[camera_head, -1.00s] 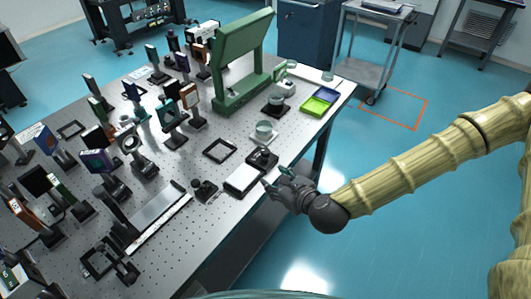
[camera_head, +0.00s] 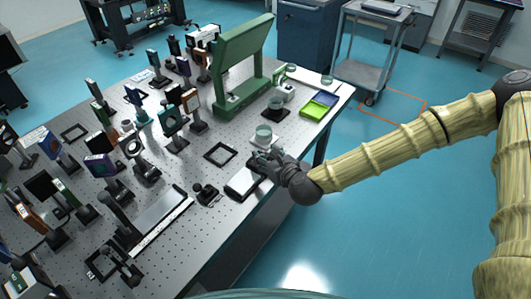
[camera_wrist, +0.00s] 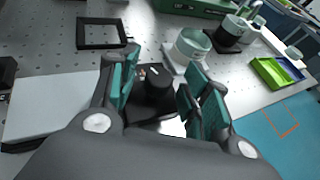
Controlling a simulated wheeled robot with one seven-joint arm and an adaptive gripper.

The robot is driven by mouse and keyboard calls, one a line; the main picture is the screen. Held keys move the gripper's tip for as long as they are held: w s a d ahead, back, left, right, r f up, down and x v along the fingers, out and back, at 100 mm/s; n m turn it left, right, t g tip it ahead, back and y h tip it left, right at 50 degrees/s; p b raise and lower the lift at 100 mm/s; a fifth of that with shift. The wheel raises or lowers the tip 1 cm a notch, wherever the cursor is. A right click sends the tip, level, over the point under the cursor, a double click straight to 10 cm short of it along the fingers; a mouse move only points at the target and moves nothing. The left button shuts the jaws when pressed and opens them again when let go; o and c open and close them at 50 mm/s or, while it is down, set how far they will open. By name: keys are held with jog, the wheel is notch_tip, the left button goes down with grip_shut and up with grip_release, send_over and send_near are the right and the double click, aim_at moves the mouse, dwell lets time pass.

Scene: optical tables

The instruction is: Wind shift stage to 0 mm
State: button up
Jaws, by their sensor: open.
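My gripper (camera_head: 266,157) is at the front edge of the optical table, over a black knob unit beside a flat pale-topped box (camera_head: 243,178). In the wrist view my gripper (camera_wrist: 160,82) is open, its teal finger pads on either side of an upright dark knob (camera_wrist: 158,92) with a pale mark on top. I cannot tell whether the pads touch it. A long rail with a pale top and a white strip along its front (camera_head: 160,217) lies farther left; which unit is the shift stage, and any reading, I cannot tell.
A glass dish on a white base (camera_head: 264,133) stands just behind my gripper, and a black square frame (camera_head: 220,154) lies behind the box. A small black knobbed part (camera_head: 205,193) is left of it. Green and blue trays (camera_head: 318,106) lie at right. Mounted optics crowd the left.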

jog(key=shift+w+a+f, duration=0.25)
jog(key=shift+w+a, duration=0.05)
jog(key=shift+w, duration=0.2)
jog(key=shift+c, duration=0.5)
jog(key=c, duration=1)
jog(key=shift+o, duration=0.2)
jog(key=shift+f+n+y+b, duration=0.1)
jog(key=shift+n+y+b, duration=0.3)
jog(key=shift+y+b, duration=0.15)
